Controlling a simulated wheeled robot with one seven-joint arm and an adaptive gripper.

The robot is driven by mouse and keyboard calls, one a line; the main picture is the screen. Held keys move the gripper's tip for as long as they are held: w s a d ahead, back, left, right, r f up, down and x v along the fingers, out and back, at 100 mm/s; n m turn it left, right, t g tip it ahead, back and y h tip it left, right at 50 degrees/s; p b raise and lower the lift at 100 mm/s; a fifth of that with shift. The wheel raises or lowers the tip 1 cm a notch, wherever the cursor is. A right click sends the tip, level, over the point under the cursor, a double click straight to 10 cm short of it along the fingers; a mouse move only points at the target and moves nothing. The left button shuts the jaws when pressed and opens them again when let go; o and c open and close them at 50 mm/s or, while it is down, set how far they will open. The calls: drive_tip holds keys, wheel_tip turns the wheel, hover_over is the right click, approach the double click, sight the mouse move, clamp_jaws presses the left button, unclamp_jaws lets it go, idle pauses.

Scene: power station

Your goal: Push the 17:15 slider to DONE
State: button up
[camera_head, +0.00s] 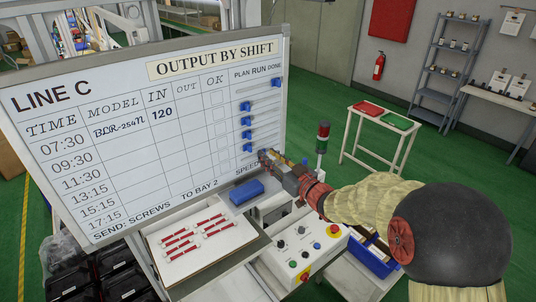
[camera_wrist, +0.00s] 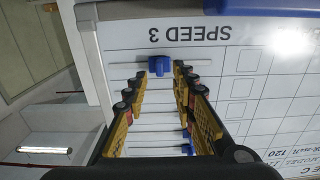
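The whiteboard (camera_head: 130,140) carries a shift table with PLAN, RUN and DONE columns at its right. In the wrist view, which is upside down, the 17:15 slider (camera_wrist: 159,63) is a blue block around the middle of its rail, beside SPEED 3. In the head view my gripper (camera_head: 264,155) hides most of that row. My gripper (camera_wrist: 160,73) is open, with its fingertips on either side of the slider's line. I cannot tell whether they touch it. The 07:30 slider (camera_head: 276,83) is at DONE; several other sliders (camera_head: 246,121) are at PLAN.
A blue block-shaped item (camera_head: 246,192) and a white tray of red-and-white parts (camera_head: 193,240) lie below the board. A control box (camera_head: 300,248) with buttons and a signal lamp (camera_head: 322,138) stand close to my arm.

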drive_tip(key=shift+w+a, duration=0.3)
drive_tip(key=shift+w, duration=0.2)
drive_tip(key=c, duration=0.4)
clamp_jaws()
